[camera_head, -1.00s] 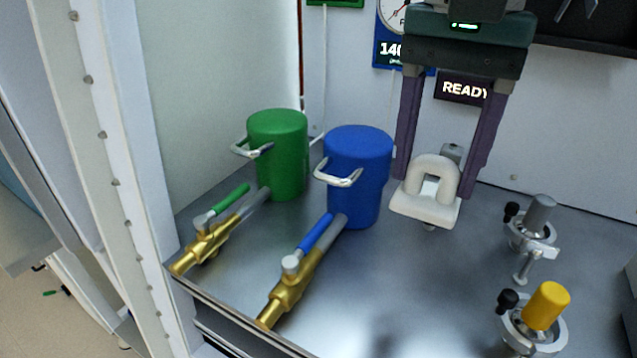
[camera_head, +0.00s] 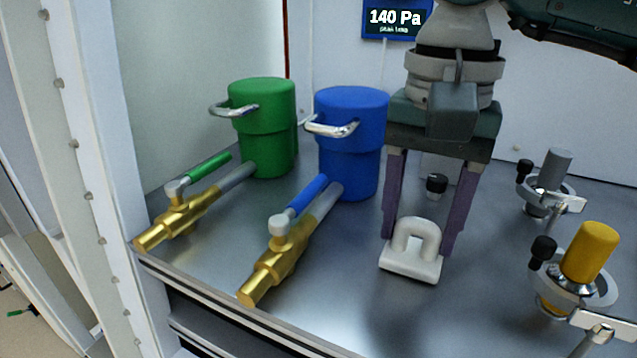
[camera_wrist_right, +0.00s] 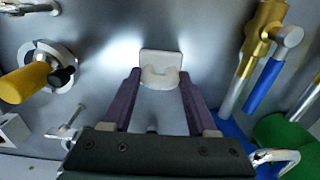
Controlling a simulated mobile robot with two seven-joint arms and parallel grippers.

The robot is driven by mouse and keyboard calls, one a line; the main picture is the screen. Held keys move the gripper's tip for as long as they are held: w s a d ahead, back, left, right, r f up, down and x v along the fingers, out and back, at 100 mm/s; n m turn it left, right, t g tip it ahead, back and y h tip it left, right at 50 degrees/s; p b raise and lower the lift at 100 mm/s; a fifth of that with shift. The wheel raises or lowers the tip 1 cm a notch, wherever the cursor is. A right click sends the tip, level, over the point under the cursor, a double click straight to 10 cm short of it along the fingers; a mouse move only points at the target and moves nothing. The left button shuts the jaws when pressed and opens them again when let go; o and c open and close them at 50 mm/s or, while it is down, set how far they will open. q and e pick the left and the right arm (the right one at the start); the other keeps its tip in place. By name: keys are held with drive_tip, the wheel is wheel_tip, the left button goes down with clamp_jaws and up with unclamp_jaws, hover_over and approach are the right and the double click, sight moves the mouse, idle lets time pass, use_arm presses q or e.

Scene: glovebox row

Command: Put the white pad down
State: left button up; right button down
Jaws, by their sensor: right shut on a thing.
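The white pad (camera_head: 410,265) has a flat base and an arched handle. My right gripper (camera_head: 418,240) is shut on it, with one purple finger on each side of the arch. The pad is low over the grey metal worktop (camera_head: 345,265), roughly level; I cannot tell whether its base touches the surface. In the right wrist view the pad (camera_wrist_right: 160,65) shows between the fingertips of the gripper (camera_wrist_right: 160,78). My left gripper is not in view.
Blue (camera_head: 350,150) and green (camera_head: 263,130) canisters stand left of the gripper, with brass valves (camera_head: 270,270) in front. A yellow-topped fitting (camera_head: 590,252) and a grey-topped one (camera_head: 552,175) stand at right. The worktop's front edge (camera_head: 235,310) is near; bare metal surrounds the pad.

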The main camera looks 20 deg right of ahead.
sight(422, 220)
drive_tip(key=shift+f, duration=0.2)
drive_tip(key=shift+c, duration=0.9)
unclamp_jaws()
wheel_tip(422, 220, up, 12)
drive_tip(key=shift+r, duration=0.25)
drive_tip(key=shift+s, duration=0.1)
